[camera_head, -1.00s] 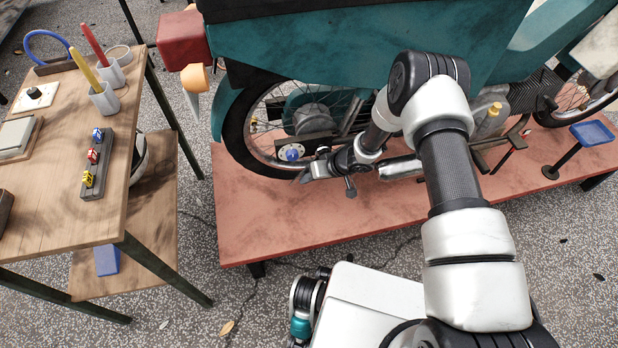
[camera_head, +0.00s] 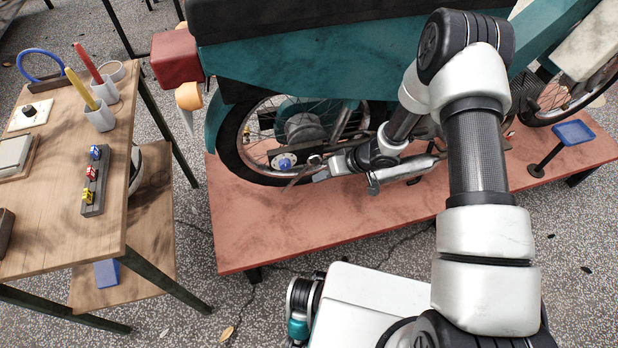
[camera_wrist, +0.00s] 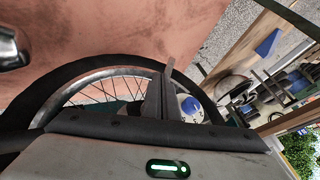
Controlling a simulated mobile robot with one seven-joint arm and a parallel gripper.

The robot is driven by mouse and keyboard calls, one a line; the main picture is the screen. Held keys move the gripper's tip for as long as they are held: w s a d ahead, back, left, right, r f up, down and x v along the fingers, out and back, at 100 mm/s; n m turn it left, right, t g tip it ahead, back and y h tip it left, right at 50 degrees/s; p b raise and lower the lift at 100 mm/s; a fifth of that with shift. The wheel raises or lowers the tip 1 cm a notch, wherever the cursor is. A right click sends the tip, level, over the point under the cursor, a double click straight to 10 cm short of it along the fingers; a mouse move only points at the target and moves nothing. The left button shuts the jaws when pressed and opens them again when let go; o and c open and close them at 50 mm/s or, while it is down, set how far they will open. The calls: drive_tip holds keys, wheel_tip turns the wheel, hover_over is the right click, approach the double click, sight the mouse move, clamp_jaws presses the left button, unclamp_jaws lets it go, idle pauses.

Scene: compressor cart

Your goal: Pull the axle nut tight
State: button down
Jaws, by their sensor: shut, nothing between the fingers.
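The axle nut (camera_head: 286,163) shows as a blue cap on a pale round plate at the hub of the scooter's rear wheel (camera_head: 232,150). My gripper (camera_head: 296,181) is shut and holds nothing. It is low in front of the wheel, just below and to the right of the nut in the head view. In the wrist view my gripper (camera_wrist: 168,72) points up the picture past the nut. Whether it touches the nut, I cannot tell.
The scooter's teal body (camera_head: 300,60) stands over a red bench (camera_head: 320,225). A silver exhaust lies behind my wrist. A wooden table (camera_head: 50,220) with cups and a rack of coloured pieces (camera_head: 93,180) is at left. The bench's front is clear.

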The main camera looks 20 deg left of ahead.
drive_tip(key=p+v, duration=0.1)
drive_tip(key=v, duration=0.4)
drive_tip(key=shift+d+r, duration=0.1)
idle(0.3)
